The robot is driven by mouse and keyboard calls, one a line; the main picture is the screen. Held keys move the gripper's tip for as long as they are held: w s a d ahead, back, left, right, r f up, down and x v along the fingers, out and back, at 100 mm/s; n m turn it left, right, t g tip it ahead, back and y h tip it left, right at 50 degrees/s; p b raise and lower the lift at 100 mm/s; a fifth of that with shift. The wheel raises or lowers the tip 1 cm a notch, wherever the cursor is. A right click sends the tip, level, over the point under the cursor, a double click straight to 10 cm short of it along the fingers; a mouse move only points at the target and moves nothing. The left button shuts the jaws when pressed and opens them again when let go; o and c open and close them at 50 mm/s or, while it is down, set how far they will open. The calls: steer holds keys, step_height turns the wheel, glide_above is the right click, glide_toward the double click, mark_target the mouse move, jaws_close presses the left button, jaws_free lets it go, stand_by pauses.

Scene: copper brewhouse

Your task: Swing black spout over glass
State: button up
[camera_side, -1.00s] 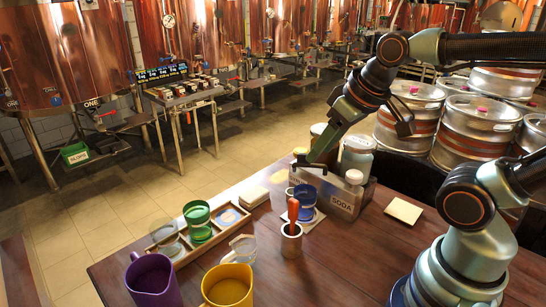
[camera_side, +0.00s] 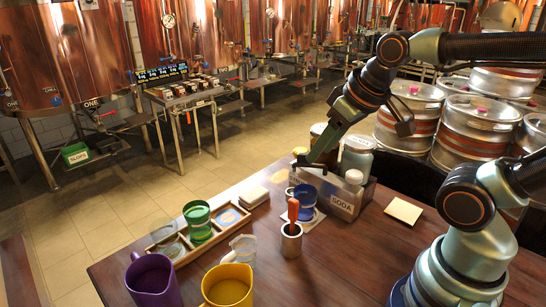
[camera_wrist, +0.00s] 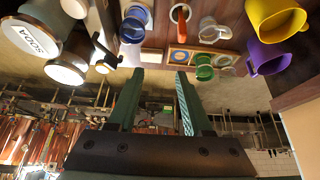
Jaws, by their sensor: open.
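A black spout (camera_side: 316,164) shows as a dark bar beside the bottles in the side view. It shows again left of my fingers in the wrist view (camera_wrist: 104,50). My gripper (camera_wrist: 158,72) is open and empty, its two green fingers apart. In the side view my gripper (camera_side: 320,154) is close to the spout; I cannot tell if they touch. A blue cup (camera_side: 304,196) stands on a pale coaster just below the spout. A clear glass (camera_side: 163,232) is in the wooden tray at left, and a clear mug (camera_side: 243,248) stands near it.
A green cup (camera_side: 198,222) is in the tray (camera_side: 186,258). A small pot with an orange-handled tool (camera_side: 291,240), purple mug (camera_side: 152,280) and yellow mug (camera_side: 228,288) stand nearer. The right tabletop is mostly clear.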

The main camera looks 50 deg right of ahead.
steer(key=shift+c, duration=0.3)
steer(key=shift+c, duration=1.3)
steer(key=n+g, duration=0.6)
steer(key=n, duration=0.1)
glide_above(305, 154)
step_height(305, 154, down, 12)
steer(key=shift+r, duration=0.1)
jaws_close()
